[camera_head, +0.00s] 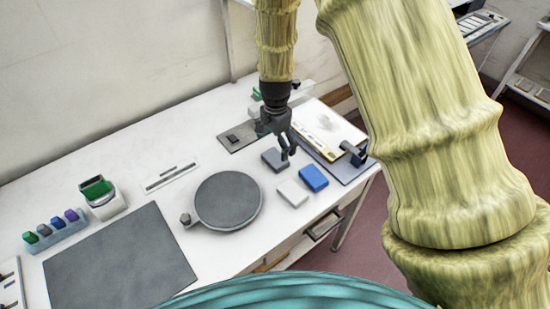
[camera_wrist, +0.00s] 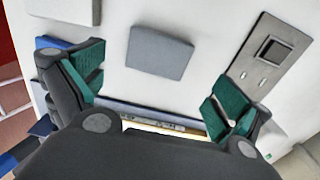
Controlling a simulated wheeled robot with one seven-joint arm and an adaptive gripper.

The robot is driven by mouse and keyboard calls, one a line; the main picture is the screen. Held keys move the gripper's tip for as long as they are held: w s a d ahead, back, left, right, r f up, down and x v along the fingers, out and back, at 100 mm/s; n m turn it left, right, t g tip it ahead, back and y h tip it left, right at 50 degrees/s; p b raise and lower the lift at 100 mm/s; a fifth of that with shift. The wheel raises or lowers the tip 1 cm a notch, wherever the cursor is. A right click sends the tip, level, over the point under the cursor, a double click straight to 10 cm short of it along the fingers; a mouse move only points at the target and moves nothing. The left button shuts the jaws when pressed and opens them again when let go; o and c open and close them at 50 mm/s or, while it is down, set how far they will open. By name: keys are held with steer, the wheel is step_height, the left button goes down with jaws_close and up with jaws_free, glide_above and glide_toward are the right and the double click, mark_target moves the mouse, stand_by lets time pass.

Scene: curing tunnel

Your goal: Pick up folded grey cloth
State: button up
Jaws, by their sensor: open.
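The folded grey cloth (camera_head: 274,159) is a small flat grey block on the white table, just left of my gripper's fingers. In the wrist view the grey cloth (camera_wrist: 159,52) lies flat beyond and between the fingertips, with nothing touching it. My gripper (camera_head: 286,150) hangs above the table near the cloth. It is open and empty, and its green-padded fingers (camera_wrist: 160,75) stand wide apart in the wrist view.
A blue folded cloth (camera_head: 314,178) and a white one (camera_head: 293,193) lie close by. A round dark plate (camera_head: 229,203) is to the left. A clipboard (camera_head: 326,129) and a grey metal plate (camera_head: 236,138) lie behind. White table space shows between them.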

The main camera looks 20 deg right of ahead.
mark_target(276, 157)
steer(key=shift+s+f, duration=0.1)
steer(key=shift+s, duration=0.1)
steer(key=shift+f+p, duration=1.25)
steer(key=shift+f, duration=1.45)
steer(key=c, duration=0.9)
